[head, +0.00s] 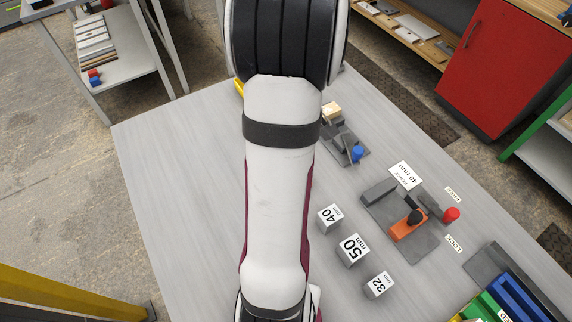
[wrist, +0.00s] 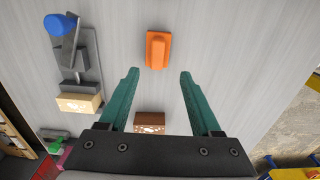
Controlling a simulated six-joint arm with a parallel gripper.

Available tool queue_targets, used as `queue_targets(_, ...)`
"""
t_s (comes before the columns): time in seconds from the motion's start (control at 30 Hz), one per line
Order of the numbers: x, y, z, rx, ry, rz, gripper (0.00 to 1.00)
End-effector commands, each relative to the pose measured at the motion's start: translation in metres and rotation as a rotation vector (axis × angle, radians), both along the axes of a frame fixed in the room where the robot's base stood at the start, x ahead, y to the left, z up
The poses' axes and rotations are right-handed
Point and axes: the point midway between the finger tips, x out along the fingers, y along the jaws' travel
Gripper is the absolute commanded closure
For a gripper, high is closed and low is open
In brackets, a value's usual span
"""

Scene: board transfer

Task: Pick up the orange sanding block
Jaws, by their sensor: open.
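An orange block (wrist: 158,50) with a raised ridge along its top lies on the grey table in the wrist view. My gripper (wrist: 159,72) is open, with its two green fingers spread wide. The orange block shows just past the fingertips, roughly centred between them, and no finger touches it. My arm hides that part of the table in the head view, and my gripper does not show there.
A brown block (wrist: 150,122) lies between the finger bases in the wrist view. A clamp fixture with a blue knob (wrist: 60,24) and a tan block (wrist: 80,103) are at left. The head view shows numbered cubes (head: 352,250) and another fixture with an orange part (head: 408,230).

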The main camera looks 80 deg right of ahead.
Motion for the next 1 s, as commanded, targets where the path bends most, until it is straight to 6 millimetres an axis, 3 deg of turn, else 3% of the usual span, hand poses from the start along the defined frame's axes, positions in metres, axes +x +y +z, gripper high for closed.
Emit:
queue_targets(0.1,0.000,0.001,-0.031,0.005,0.001,0.001,0.35)
queue_targets(0.27,0.000,0.000,-0.052,0.001,0.000,0.000,0.35)
queue_targets(0.5,-0.004,-0.002,-0.097,0.003,0.000,-0.001,0.35)
queue_targets(0.77,-0.003,-0.003,-0.103,-0.001,0.000,0.000,0.35)
queue_targets(1.0,-0.003,-0.003,-0.102,-0.001,0.001,0.000,0.76)
